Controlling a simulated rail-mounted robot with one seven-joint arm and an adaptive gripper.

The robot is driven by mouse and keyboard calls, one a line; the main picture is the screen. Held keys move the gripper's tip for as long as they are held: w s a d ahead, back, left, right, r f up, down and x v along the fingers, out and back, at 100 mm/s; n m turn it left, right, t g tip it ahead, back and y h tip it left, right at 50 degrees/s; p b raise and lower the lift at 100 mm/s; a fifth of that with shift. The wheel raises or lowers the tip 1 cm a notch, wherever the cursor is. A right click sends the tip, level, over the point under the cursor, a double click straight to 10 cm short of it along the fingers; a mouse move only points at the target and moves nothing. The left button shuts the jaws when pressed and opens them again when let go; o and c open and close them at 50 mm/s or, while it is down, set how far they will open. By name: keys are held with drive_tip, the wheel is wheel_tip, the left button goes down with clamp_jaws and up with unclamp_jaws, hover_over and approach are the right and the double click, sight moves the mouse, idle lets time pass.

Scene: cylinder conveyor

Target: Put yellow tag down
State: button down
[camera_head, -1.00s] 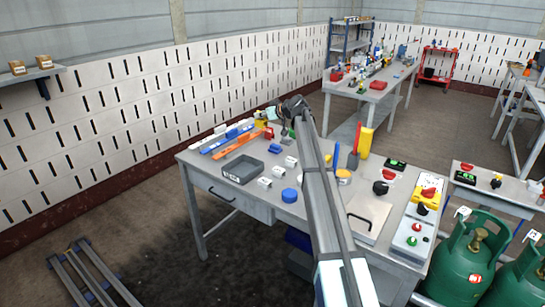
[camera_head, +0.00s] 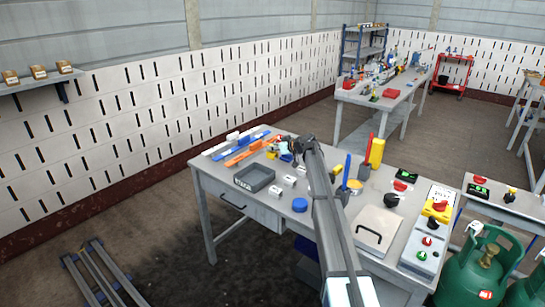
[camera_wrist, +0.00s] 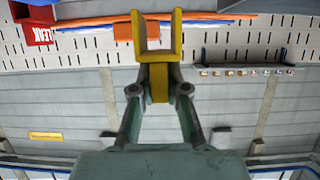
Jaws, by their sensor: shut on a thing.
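My gripper (camera_wrist: 159,75) shows in the middle of the wrist view. Its two fingers are shut on the yellow tag (camera_wrist: 150,54), a forked yellow piece that sticks out past the fingertips. In the head view my gripper (camera_head: 290,150) is at the back left part of the workbench (camera_head: 275,205). The tag is too small there to tell apart from the parts around it. A small yellow object (camera_head: 271,154) shows just left of my gripper. Whether the tag touches anything is not clear.
Blue and orange strips (camera_head: 248,152) lie at the bench's back left. A yellow upright holder (camera_head: 376,152) and a control panel (camera_head: 426,240) are on the right.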

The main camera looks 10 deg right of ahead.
drive_tip(key=shift+f+p, duration=0.4)
drive_tip(key=shift+f, duration=2.15)
drive_tip(key=shift+f, duration=0.15)
drive_tip(key=c, duration=1.2)
unclamp_jaws()
drive_tip(key=shift+s+r, duration=0.1)
drive_tip(key=shift+r, duration=0.1)
drive_tip(key=b+v, duration=0.2)
drive_tip(key=v, duration=0.5)
drive_tip(key=shift+s+d, duration=0.1)
drive_tip(key=shift+d, duration=0.05)
